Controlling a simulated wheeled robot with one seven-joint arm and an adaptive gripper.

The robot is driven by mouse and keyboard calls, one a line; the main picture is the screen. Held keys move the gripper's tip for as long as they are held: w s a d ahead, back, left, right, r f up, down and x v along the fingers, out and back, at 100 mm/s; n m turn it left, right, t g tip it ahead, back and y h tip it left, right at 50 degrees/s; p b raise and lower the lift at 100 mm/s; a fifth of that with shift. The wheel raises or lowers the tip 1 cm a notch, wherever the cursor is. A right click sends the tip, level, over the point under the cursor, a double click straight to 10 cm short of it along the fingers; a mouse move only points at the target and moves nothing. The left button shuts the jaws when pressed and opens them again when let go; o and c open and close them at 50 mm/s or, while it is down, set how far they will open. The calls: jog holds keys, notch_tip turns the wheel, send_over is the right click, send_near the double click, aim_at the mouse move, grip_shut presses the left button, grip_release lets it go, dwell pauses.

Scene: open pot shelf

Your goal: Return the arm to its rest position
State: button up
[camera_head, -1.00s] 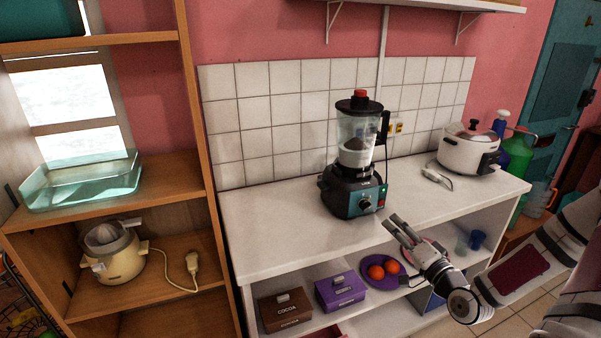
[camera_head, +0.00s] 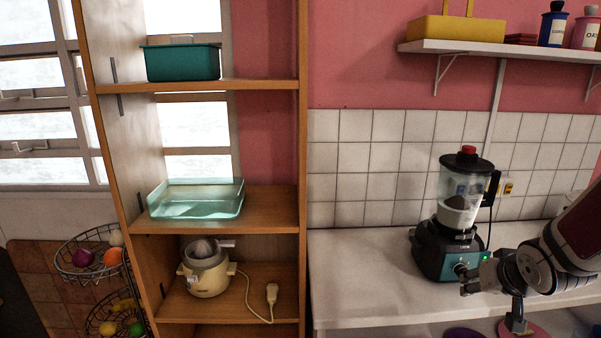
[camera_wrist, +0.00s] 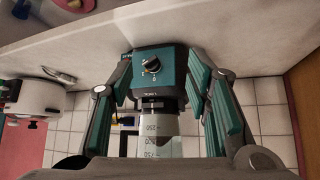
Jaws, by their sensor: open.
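My gripper (camera_head: 471,281) is at the right of the head view, in front of the base of a blender (camera_head: 447,250). The blender stands upright on the white counter and has a clear jug, a black lid and a red cap. In the wrist view my gripper (camera_wrist: 163,90) has its two teal-padded fingers spread wide, with nothing between them. The blender's teal front and dial (camera_wrist: 152,66) show upside down beyond the fingers. I cannot tell the exact gap between gripper and blender.
A wooden shelf (camera_head: 265,222) holds a glass tray (camera_head: 197,198), a teal box (camera_head: 181,63) and a cream juicer (camera_head: 205,270). Fruit baskets (camera_head: 92,258) hang at the left. A wall shelf (camera_head: 500,48) is above the counter (camera_head: 350,270). A white cooker (camera_wrist: 30,98) shows in the wrist view.

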jog(key=s+a+r+n+g, duration=0.1)
jog(key=s+a+r, duration=0.3)
jog(key=s+a, duration=0.2)
jog(key=s+a+r+n+g+y, duration=0.1)
jog(key=s+a+r, duration=0.3)
jog(key=s, duration=0.6)
jog(key=s+a+r+n+g+y, duration=0.1)
jog(key=s+a+r, duration=0.4)
jog(key=s+a, duration=0.3)
jog(key=shift+s+g+p, duration=0.15)
jog(key=shift+g+p, duration=0.15)
jog(key=shift+d, duration=0.1)
dwell(2.2)
